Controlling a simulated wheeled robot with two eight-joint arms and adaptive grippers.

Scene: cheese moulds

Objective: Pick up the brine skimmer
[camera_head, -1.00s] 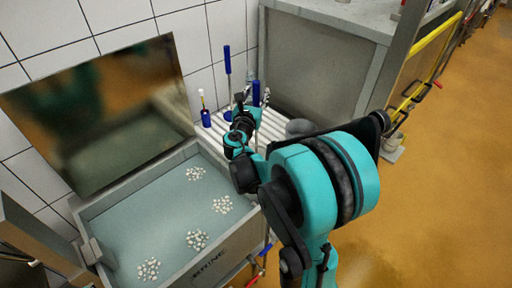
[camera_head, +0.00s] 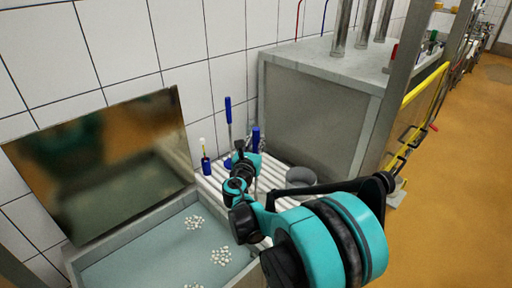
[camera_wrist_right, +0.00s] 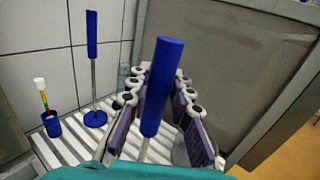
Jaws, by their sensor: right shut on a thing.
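The brine skimmer appears to be the tool with a thick blue handle (camera_wrist_right: 162,85) and a thin metal rod, upright between the fingers of my right gripper (camera_wrist_right: 158,112) in the right wrist view. The gripper is shut on it, low on the handle or on the rod. In the head view the blue handle (camera_head: 255,138) rises just behind the right gripper (camera_head: 248,160), over the white slatted rack (camera_head: 209,185). The skimmer's lower end is hidden. My left gripper is out of view.
Another blue-handled tool (camera_wrist_right: 92,35) stands upright on a blue base at the left, beside a small blue cup (camera_wrist_right: 51,124) holding a thin white-topped item. A grey round container (camera_head: 300,176) sits right of the gripper. The brine basin (camera_head: 150,262) lies in front. A grey metal cabinet (camera_head: 312,110) stands behind.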

